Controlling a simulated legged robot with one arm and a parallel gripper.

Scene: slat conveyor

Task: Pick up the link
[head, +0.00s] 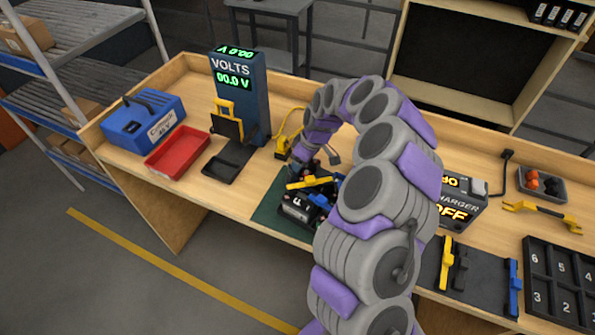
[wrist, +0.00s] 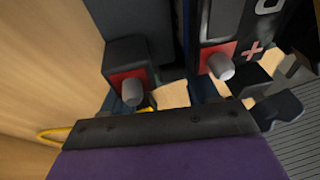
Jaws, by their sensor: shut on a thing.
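A yellow bar (head: 308,183), which looks like the link, lies level across the top of dark battery blocks (head: 298,209) in the head view. My gripper (head: 310,168) is at this bar and is shut on it, though my arm and the small size hide the exact grip. In the wrist view, two grey posts on red squares, a left post (wrist: 132,92) and a right post (wrist: 221,66), stand just beyond my gripper (wrist: 200,95). Only a thin yellow sliver shows by the left post, so most of the link is hidden there.
The blocks stand on a green mat (head: 268,220). A voltmeter (head: 240,90), a red tray (head: 178,153) and a blue case (head: 143,121) are to the left. A charger (head: 462,200), a second yellow bar (head: 543,215) and a numbered black rack (head: 557,285) are to the right.

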